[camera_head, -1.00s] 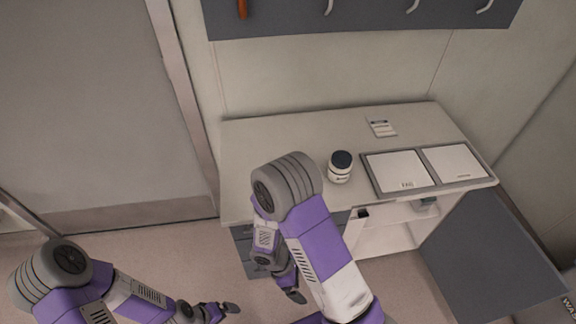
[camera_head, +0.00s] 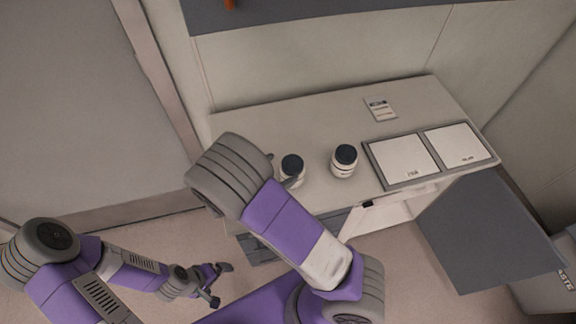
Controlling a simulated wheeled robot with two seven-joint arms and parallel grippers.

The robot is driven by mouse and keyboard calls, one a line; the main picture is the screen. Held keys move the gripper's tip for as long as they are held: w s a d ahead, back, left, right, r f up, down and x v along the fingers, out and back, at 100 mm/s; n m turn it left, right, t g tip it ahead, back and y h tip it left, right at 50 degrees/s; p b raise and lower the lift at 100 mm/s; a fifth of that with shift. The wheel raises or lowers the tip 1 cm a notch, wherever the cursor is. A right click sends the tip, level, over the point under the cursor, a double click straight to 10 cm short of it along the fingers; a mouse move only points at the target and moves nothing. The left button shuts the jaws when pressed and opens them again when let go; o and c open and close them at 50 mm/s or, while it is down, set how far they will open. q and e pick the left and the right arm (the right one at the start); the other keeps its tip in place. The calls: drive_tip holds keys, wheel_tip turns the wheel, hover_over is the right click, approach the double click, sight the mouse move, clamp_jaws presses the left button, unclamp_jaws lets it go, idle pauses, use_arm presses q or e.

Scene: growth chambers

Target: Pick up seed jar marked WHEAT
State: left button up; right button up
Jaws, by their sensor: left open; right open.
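Two white seed jars with dark lids stand upright on the bench. The left jar (camera_head: 292,166) is partly covered by my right arm, and the right jar (camera_head: 344,160) is in full view. Their labels are too small to read, so I cannot tell which is marked WHEAT. My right gripper (camera_head: 285,171) is open at the left jar, with fingertips showing on either side of it; the rest of the gripper is hidden behind my arm. I cannot tell whether the fingers touch the jar. My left gripper (camera_head: 219,284) is open and empty, low in front of the bench.
The bench (camera_head: 255,120) carries a framed pair of white panels (camera_head: 408,158) at right and a small card (camera_head: 380,107) at the back. A dark open door panel (camera_head: 490,232) juts out at front right, near a grey waste bin (camera_head: 545,290). The bench's back left is clear.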

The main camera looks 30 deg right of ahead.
sight(286, 168)
drive_tip(key=x, duration=0.4)
drive_tip(key=b+x, duration=0.1)
drive_tip(key=shift+s+d+f, duration=0.2)
drive_tip(key=shift+d+f, duration=0.1)
drive_tip(key=shift+d, duration=0.1)
drive_tip(key=c, duration=1.1)
